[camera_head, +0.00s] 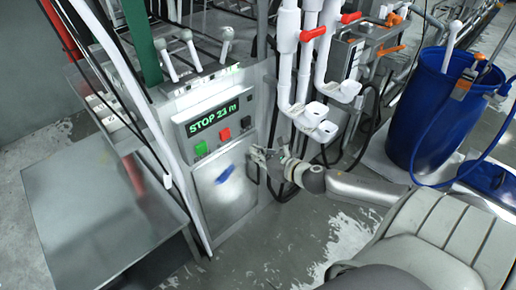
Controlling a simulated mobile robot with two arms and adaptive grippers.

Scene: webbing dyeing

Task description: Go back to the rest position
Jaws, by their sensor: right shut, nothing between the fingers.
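My right gripper (256,158) is shut and empty. It is in front of the right side of the grey control panel (228,205), below and to the right of its buttons. I cannot tell whether it touches the panel. My right arm reaches in from the lower right. My left gripper is not in view. The panel has a display (214,116) with green text that starts with "STOP". Below it are a green button (201,148), a red button (224,134) and a dark button (246,122).
A metal table (95,215) stands at the left. White pipes (286,60) with red handles (313,33) rise behind my gripper. A blue barrel (432,115) stands at the right, with a blue hose (468,180) hanging from it. The grey floor (250,250) between panel and arm is open.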

